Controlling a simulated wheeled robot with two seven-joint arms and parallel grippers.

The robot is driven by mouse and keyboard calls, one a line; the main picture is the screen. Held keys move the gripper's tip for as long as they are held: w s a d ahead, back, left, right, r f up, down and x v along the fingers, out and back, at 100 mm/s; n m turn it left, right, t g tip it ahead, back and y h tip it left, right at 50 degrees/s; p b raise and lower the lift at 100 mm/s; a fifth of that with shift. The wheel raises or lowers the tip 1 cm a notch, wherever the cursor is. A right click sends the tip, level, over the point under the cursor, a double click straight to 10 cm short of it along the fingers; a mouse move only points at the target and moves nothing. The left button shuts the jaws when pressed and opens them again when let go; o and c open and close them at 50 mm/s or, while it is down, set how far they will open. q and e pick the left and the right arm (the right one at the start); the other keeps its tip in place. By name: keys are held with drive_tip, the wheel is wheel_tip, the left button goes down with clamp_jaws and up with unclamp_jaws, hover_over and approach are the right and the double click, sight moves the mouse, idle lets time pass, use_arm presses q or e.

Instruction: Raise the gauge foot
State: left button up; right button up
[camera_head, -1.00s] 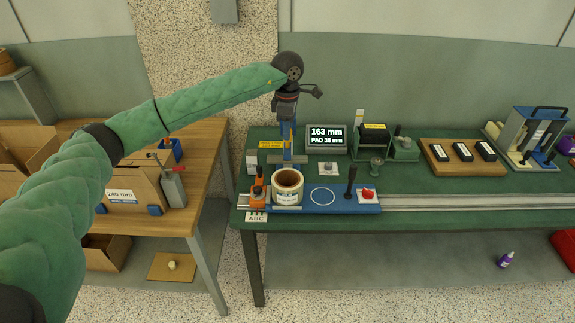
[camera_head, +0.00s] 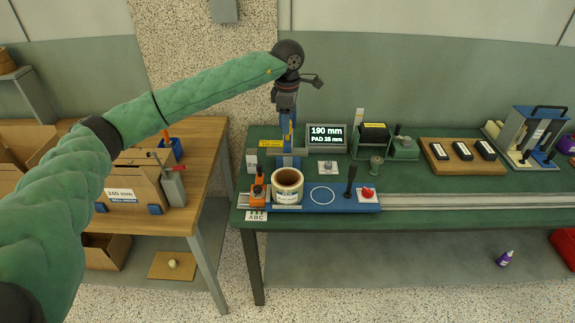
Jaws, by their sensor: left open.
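The blue upright height gauge (camera_head: 291,158) stands on the green bench behind a cream label roll (camera_head: 287,195). Its dark display (camera_head: 326,137) reads 190 mm, with PAD 35 mm below. My left gripper (camera_head: 287,116) points down at the upper part of the gauge, above the roll. Its jaws are open, though the fingertips are hard to make out against the blue and yellow parts. The gauge foot is too small and too covered to tell apart clearly. My right gripper is out of view.
The roll sits on a blue fixture (camera_head: 338,205) with an orange clamp (camera_head: 257,190), a black lever (camera_head: 350,182) and a red knob (camera_head: 367,192). A wooden table (camera_head: 205,160) with cardboard boxes is at left. A rail (camera_head: 470,201) runs right along the bench.

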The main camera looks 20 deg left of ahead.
use_arm(q)
drive_tip(key=shift+r+p, duration=0.3)
drive_tip(key=shift+r, duration=3.2)
